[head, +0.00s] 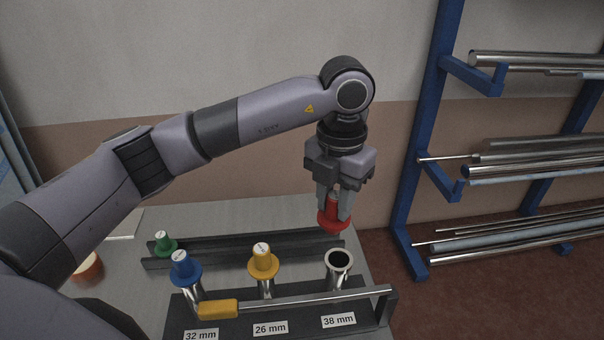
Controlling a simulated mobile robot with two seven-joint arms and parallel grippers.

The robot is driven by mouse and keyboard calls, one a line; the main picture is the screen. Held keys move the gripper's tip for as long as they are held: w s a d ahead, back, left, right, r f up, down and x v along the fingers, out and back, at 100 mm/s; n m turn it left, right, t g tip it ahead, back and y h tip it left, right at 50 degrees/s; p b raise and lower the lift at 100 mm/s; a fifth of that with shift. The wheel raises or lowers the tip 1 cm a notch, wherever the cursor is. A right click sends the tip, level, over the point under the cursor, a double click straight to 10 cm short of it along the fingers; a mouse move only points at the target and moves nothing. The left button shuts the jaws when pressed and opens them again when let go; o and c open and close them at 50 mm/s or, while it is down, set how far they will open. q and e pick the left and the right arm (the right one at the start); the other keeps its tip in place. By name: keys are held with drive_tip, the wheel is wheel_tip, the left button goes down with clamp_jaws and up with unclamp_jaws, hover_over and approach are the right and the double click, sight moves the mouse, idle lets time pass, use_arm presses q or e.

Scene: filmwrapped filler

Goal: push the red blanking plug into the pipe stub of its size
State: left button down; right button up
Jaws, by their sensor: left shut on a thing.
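The red blanking plug (330,224) is in my left gripper (334,206), which is shut on it from above. Gripper and plug hang over the back right of the bench, above and behind an open pipe stub (338,262). This stub stands upright behind the label "38 mm" (338,321); its mouth is empty. A yellow plug (263,263) sits on the stub behind the label "26 mm". A blue plug (183,269) sits on the stub behind "32 mm" and looks tilted. My right gripper is not in view.
A steel bar with a yellow grip (218,309) crosses in front of the stubs. A green plug (164,244) stands at the dark rail at the back left. A blue rack (421,140) with metal pipes stands to the right, beyond the bench.

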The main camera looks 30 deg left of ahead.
sight(343, 226)
use_arm(q)
drive_tip(key=shift+s+d+r, duration=0.1)
drive_tip(key=shift+s+d, duration=0.1)
drive_tip(key=shift+d, duration=0.8)
drive_tip(key=shift+f+b, duration=1.45)
drive_tip(key=shift+f, duration=1)
drive_tip(key=shift+f+b, duration=0.5)
drive_tip(key=shift+f, duration=0.2)
drive_tip(key=shift+f+b, duration=1.45)
drive_tip(key=shift+f, duration=0.2)
drive_tip(key=shift+c, duration=1.4)
unclamp_jaws()
